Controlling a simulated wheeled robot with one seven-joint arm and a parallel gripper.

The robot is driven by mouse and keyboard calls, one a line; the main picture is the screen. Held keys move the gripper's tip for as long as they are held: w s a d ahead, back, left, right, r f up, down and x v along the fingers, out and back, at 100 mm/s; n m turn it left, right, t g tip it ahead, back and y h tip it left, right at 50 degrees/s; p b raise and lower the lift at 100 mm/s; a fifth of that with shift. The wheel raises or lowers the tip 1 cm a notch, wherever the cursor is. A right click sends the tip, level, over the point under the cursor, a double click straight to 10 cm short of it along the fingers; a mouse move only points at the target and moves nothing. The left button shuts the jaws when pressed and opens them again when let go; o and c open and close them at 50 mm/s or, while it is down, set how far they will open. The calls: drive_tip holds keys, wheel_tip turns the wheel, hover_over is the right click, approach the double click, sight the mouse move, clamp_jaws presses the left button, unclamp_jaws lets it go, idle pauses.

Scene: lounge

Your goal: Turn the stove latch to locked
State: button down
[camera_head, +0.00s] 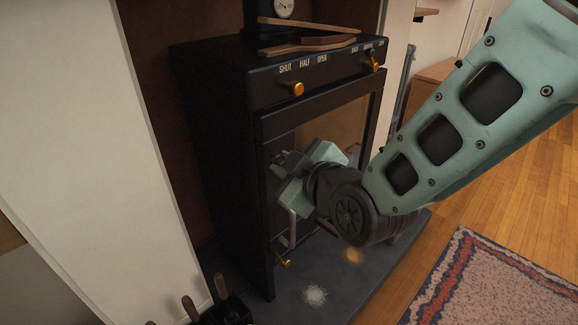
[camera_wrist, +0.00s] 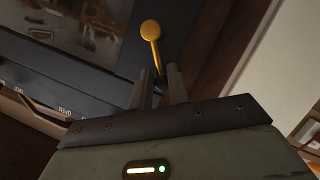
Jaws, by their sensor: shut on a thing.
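The black stove (camera_head: 210,130) stands in the alcove, with its glazed door facing right. My gripper (camera_head: 279,161) is at the left edge of the door, below the top panel. In the wrist view a brass lever with a round knob end, which I take for the latch (camera_wrist: 151,32), reaches down between my two fingertips (camera_wrist: 160,78). My gripper is shut on its shaft, with the knob sticking out beyond the fingers. In the head view the gripper hides the latch. I cannot tell whether it stands at locked.
A brass knob (camera_head: 297,89) sits under the SHUT, HALF, OPEN labels, and another (camera_head: 374,66) is farther right. A small brass knob (camera_head: 286,262) is low on the stove. Wooden-handled tools (camera_head: 220,287) stand at the lower left. A patterned rug (camera_head: 490,290) lies at right.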

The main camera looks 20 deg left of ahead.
drive_tip(key=shift+s+a, duration=0.1)
idle(0.5)
drive_tip(key=c, duration=1.5)
unclamp_jaws()
